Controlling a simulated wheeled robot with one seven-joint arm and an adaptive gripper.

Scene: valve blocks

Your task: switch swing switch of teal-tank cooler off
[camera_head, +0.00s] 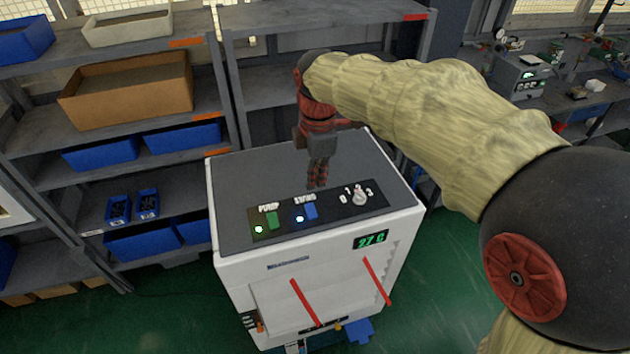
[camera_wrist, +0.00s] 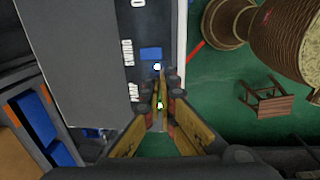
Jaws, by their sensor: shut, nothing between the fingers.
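The cooler (camera_head: 300,160) is a white box with a grey top; no teal tank shows. On its black panel, the blue SWING switch (camera_head: 310,211) sits beside a lit pale-blue lamp (camera_head: 299,218). The blue switch also shows in the wrist view (camera_wrist: 151,53). To its left are the green PUMP switch (camera_head: 272,220) and its lit green lamp (camera_head: 259,229). My gripper (camera_head: 318,184) is shut and empty, pointing down over the panel's back edge, just behind the SWING switch in the picture. Its fingertips show in the wrist view (camera_wrist: 163,83). I cannot tell their height above the panel.
A dial (camera_head: 359,196) marked with numbers is right of the SWING switch. A green display (camera_head: 370,239) reads 27 C on the cooler's front. Red bars (camera_head: 305,302) stick out below. Shelves with blue bins (camera_head: 102,154) stand left; a bench with instruments is at right.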

